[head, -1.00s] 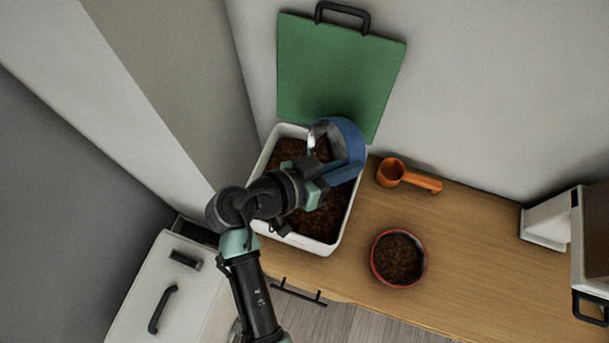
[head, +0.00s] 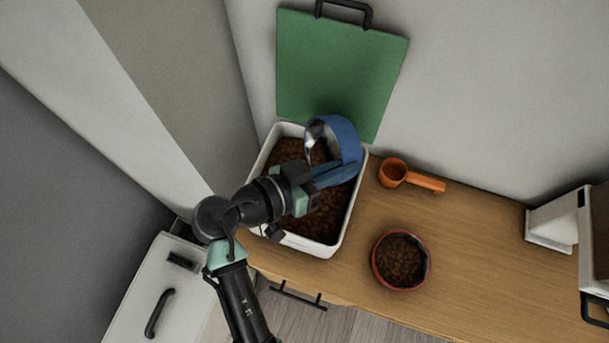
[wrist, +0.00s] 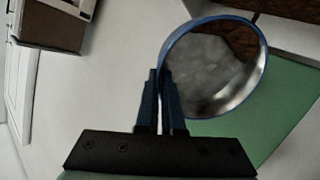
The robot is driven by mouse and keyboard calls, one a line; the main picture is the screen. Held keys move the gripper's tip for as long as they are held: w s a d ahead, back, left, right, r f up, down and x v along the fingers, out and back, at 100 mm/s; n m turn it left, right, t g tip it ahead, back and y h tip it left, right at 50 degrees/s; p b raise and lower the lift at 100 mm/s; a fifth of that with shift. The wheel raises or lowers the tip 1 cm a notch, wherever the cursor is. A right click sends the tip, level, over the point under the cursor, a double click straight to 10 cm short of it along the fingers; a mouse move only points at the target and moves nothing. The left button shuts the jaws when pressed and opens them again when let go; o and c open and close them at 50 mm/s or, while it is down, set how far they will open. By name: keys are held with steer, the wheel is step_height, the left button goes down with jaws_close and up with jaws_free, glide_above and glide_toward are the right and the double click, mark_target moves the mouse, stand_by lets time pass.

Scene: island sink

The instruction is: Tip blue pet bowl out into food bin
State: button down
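The blue pet bowl (head: 345,145) is held on its side over the food bin (head: 352,205), its opening facing left. My gripper (head: 318,180) is shut on the bowl's rim. In the wrist view, the fingers (wrist: 160,105) pinch the rim, and the bowl (wrist: 215,62) shows a shiny metal inside with a brown patch at its upper right; I cannot tell whether that patch is food or a reflection. The white bin holds brown kibble and stands on the wooden counter. My arm hides part of the bin.
A green lid (head: 338,70) with a black handle leans on the wall behind the bin. An orange scoop (head: 408,177) and a red bowl of kibble (head: 401,261) sit to the right. A white appliance (head: 555,222) stands at far right. Counter between them is clear.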

steer(key=shift+s+a+t+h+b, duration=0.35)
steer(key=shift+a+h+b, duration=0.15)
steer(key=shift+a+b, duration=0.4)
steer(key=shift+s+a+r+t+h+b, duration=0.15)
steer(key=shift+s+a+t+h+b, duration=0.4)
steer(key=shift+b, duration=1.25)
steer(key=shift+s+a+t+h+b, duration=0.2)
steer(key=shift+a+t+h+b, duration=0.4)
steer(key=shift+b, duration=0.95)
steer(key=shift+s+a+t+h+b, duration=0.15)
steer(key=shift+a+h+b, duration=0.2)
steer(key=shift+h+b, duration=0.85)
steer(key=shift+s+a+f+n+t+h+b, duration=0.2)
steer(key=shift+a+t+h+b, duration=0.15)
steer(key=shift+b, duration=1.1)
steer(key=shift+s+a+f+n+t+h+b, duration=0.2)
steer(key=shift+a+b, duration=0.2)
steer(key=shift+b, duration=1.05)
steer(key=shift+a+r, duration=0.1)
steer(key=shift+r, duration=0.45)
steer(key=shift+s+r, duration=0.1)
steer(key=shift+r, duration=0.1)
steer(key=shift+s+a+r+t+h, duration=0.1)
steer(key=shift+a+r+t+h, duration=0.2)
steer(key=shift+r, duration=0.35)
steer(key=shift+s+a+r+t+h, duration=0.1)
steer(key=shift+a+r+t+h, duration=0.15)
steer(key=shift+r, duration=0.35)
steer(key=shift+r+b, duration=0.2)
steer(key=shift+b, duration=0.25)
